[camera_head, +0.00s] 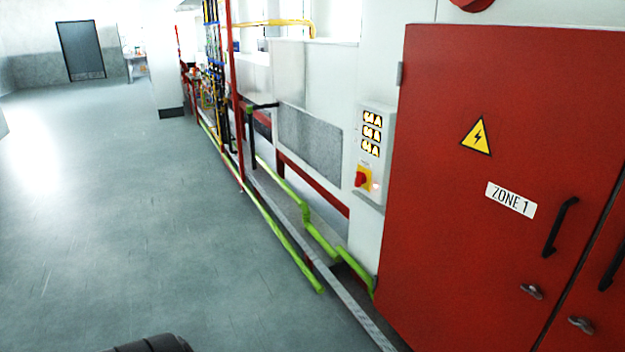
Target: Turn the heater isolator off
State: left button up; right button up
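A pale grey control box (374,125) is on the white wall just left of the red cabinet. It carries a column of lit readouts (372,134). Below them is the heater isolator, a red rotary knob (360,180) on a yellow plate (366,171). The knob's exact position is too small to read. Neither gripper is in the camera_head view. A dark rounded part at the bottom edge appears to be mine.
A large red cabinet (440,220) marked ZONE 1 with black handles fills the right side. Green pipes (315,235) and a grey rail (345,298) run low along the wall. The grey floor (130,220) at left is clear. A dark door (80,50) stands far back.

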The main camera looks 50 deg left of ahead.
aim_at(361, 177)
jog(key=u, duration=1.3)
jog(key=i, duration=0.3)
jog(key=z, duration=0.05)
